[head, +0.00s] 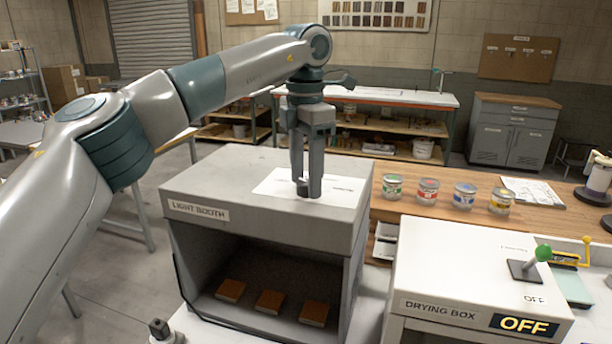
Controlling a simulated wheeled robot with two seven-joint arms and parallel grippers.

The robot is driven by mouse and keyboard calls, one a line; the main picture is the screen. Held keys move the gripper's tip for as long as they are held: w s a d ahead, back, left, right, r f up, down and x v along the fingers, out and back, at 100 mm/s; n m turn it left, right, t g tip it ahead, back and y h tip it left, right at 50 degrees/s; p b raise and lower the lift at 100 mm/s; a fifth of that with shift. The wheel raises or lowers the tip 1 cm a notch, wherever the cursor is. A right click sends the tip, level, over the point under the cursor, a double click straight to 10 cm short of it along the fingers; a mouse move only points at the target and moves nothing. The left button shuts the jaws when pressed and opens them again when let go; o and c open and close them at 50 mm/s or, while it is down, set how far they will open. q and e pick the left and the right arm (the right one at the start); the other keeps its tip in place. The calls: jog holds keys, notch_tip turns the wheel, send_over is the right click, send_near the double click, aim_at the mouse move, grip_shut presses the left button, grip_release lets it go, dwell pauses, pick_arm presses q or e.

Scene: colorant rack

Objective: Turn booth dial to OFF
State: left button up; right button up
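The grey light booth (195,190) stands in the middle of the head view, with an open front. On its top lies a white printed plate (345,190); its lettering is too small to read. A small dark knob, which looks like the booth dial (302,189), shows at the plate, mostly hidden by my fingers. My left gripper (306,184) points straight down, its fingertips at the dial with a narrow gap between the fingers. I cannot tell whether they press on it or only stand around it. The dial's setting is hidden. My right gripper is not in view.
Several brown sample tiles (269,301) lie inside the booth. At right stands the drying box (440,270), with a green-knobbed lever (543,253) and an OFF sign (524,325). Several paint jars (428,191) stand in a row on the wooden counter behind it.

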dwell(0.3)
pick_arm(q)
jog(key=shift+r, duration=0.6)
notch_tip(320, 180, up, 8)
notch_tip(320, 180, up, 7)
jog(key=p, duration=0.3)
send_over(306, 182)
jog(key=shift+r, duration=0.6)
